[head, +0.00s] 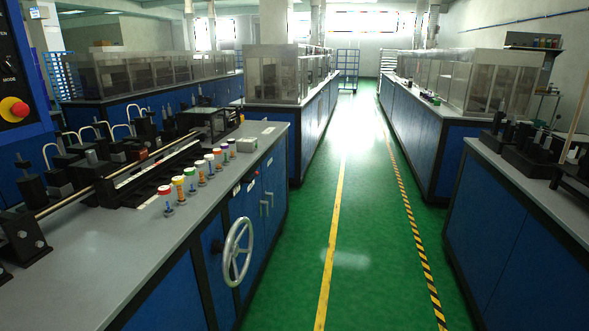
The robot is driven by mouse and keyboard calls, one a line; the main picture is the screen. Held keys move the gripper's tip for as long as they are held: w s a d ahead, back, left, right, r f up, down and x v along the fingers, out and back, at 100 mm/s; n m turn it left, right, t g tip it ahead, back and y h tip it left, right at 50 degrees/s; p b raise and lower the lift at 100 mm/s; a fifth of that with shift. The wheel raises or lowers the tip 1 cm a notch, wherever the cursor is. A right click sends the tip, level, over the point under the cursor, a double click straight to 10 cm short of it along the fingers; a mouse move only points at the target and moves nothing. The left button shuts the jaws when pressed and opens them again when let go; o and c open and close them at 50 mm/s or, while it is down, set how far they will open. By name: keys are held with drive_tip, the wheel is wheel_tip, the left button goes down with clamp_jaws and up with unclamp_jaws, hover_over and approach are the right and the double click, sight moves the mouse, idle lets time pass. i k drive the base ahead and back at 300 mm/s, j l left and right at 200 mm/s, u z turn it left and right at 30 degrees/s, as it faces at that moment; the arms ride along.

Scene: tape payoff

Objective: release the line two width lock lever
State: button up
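My gripper is not in view. I cannot make out which part is the line two width lock lever. The machine bench on the left (104,247) carries black clamps and a long metal rod (125,178). A row of several colour-capped knobs, with a yellow one (178,180) among them, stands along its aisle-side edge. A silver handwheel (236,252) is mounted on the blue side of this bench. Small upright handles (268,199) show on the blue doors beyond the wheel.
A green floor aisle (372,235) runs clear down the middle, with yellow and striped lines. Blue benches with clear covers (490,82) line the right side. A blue control panel with a red button (13,109) is at the upper left.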

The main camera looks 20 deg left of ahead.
sight(254, 177)
drive_tip(key=i+u, duration=0.15)
drive_tip(key=i, duration=0.35)
drive_tip(key=i+l+u, duration=0.15)
drive_tip(key=i, duration=0.35)
drive_tip(key=i+l+u, duration=0.15)
drive_tip(key=i, duration=0.35)
drive_tip(key=u, duration=0.7)
drive_tip(key=i+l, duration=0.15)
drive_tip(key=i, duration=0.3)
drive_tip(key=i+l+u, duration=0.1)
drive_tip(key=i, duration=0.35)
drive_tip(key=i+l, duration=0.2)
drive_tip(key=i, duration=0.25)
drive_tip(key=i+l+u, duration=0.1)
drive_tip(key=i, duration=0.35)
drive_tip(key=i+l, duration=0.05)
